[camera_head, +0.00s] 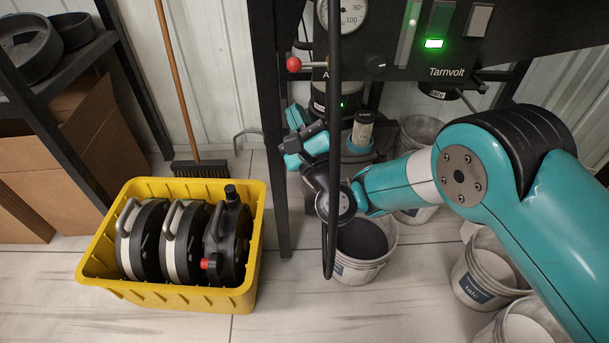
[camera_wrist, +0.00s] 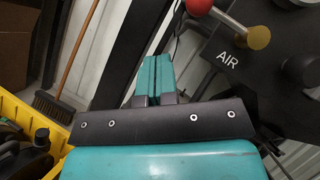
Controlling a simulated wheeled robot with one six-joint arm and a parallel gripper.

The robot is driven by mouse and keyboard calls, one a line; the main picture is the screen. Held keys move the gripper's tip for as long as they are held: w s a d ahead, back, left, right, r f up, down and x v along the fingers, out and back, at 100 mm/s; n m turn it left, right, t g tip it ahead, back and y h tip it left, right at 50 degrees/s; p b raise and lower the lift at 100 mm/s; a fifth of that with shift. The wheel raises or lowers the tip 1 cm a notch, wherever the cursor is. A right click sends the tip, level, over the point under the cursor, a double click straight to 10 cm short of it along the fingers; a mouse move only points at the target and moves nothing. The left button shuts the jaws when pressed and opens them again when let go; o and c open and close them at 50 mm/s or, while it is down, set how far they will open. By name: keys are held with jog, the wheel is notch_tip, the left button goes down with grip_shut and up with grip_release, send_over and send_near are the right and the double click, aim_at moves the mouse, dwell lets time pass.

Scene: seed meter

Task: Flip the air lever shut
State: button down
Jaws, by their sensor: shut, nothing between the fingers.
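The air lever has a red ball knob (camera_head: 293,63) that sticks out to the left of the dark panel in the head view. In the wrist view its red knob (camera_wrist: 199,6) is at the top edge, joined by a metal rod to a brass-coloured hub (camera_wrist: 257,37) above the "AIR" label (camera_wrist: 228,60). In the head view the hub is hidden behind a black hose. My gripper (camera_wrist: 152,62) is shut and empty, its teal fingers together. The fingers are left of and below the red knob in the wrist view, apart from it. In the head view my gripper (camera_head: 295,117) is below the knob.
The black hose (camera_head: 334,180) hangs in front of the panel beside my wrist. A yellow crate (camera_head: 170,299) with several black discs stands on the floor at left. Several buckets (camera_head: 365,268) stand below and right. A broom (camera_head: 199,168) leans on the wall.

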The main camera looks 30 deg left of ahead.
jog(key=s+d+f+b, duration=0.4)
jog(key=s+f+b, duration=0.1)
jog(key=b, duration=1.3)
jog(key=shift+s, duration=0.5)
jog(key=shift+r, duration=0.1)
